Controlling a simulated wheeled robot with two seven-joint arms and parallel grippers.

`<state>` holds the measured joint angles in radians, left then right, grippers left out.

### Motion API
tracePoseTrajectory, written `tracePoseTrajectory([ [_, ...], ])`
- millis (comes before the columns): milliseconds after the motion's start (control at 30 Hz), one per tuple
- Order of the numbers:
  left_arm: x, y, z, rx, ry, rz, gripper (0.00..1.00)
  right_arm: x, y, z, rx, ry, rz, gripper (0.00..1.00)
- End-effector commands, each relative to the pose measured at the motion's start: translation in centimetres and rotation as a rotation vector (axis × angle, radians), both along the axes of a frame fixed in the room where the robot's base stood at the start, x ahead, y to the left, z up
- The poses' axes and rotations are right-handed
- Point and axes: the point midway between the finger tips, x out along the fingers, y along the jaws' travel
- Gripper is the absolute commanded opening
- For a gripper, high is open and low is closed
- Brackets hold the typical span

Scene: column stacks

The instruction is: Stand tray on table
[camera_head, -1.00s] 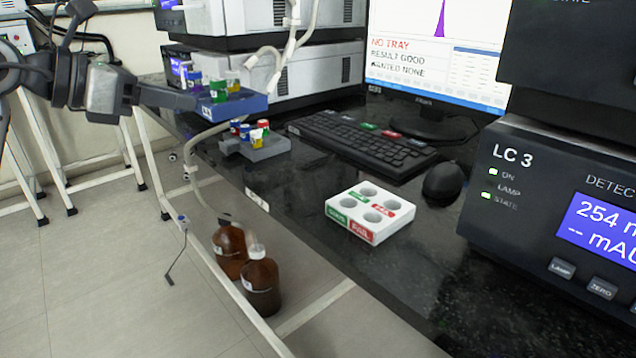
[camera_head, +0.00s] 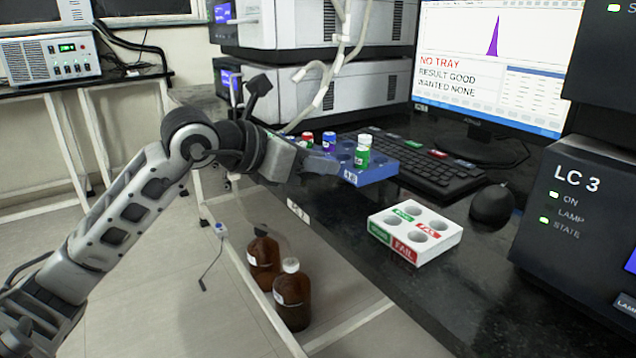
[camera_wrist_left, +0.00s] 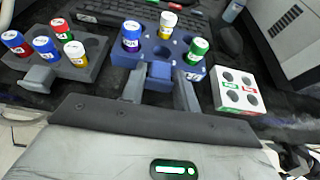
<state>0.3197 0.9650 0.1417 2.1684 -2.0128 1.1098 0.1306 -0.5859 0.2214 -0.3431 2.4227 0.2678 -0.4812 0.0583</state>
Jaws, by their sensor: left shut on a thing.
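The blue tray (camera_head: 378,172) is at the bench's front edge, beside the keyboard. My left gripper (camera_head: 322,165) is shut on it; in the left wrist view the fingers (camera_wrist_left: 159,88) sit either side of a blue tab on the tray (camera_wrist_left: 181,69). My right gripper is not in view.
A grey rack (camera_wrist_left: 82,70) with several vials is left of the tray in the wrist view. The monitor (camera_head: 485,60) reads NO TRAY. Brown bottles (camera_head: 292,300) stand below.

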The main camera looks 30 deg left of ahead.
Motion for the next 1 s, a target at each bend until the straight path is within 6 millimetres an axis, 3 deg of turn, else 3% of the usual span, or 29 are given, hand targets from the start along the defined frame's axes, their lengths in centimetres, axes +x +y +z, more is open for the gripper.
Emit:
tracePoseTrajectory([
  [200, 0.3, -0.5, -3.4, -0.003, 0.003, -0.002, 0.07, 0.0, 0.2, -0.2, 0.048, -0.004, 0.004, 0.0],
  [367, 0.3, -0.4, -3.6, -0.001, -0.002, -0.001, 0.07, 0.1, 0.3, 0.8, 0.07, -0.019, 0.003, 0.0],
  [567, 0.3, -0.4, -3.8, -0.001, -0.001, -0.001, 0.07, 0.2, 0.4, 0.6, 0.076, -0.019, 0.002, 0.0],
  [600, 0.3, -0.4, -3.8, 0.0, 0.001, -0.001, 0.36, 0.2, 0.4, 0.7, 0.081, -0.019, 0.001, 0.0],
  [667, 0.3, -0.4, -3.8, 0.0, 0.001, -0.002, 0.52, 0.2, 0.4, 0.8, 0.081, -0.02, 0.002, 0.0],
  [1000, 0.3, -0.4, -3.4, 0.0, 0.001, -0.002, 0.52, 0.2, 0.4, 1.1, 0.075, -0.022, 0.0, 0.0],
])
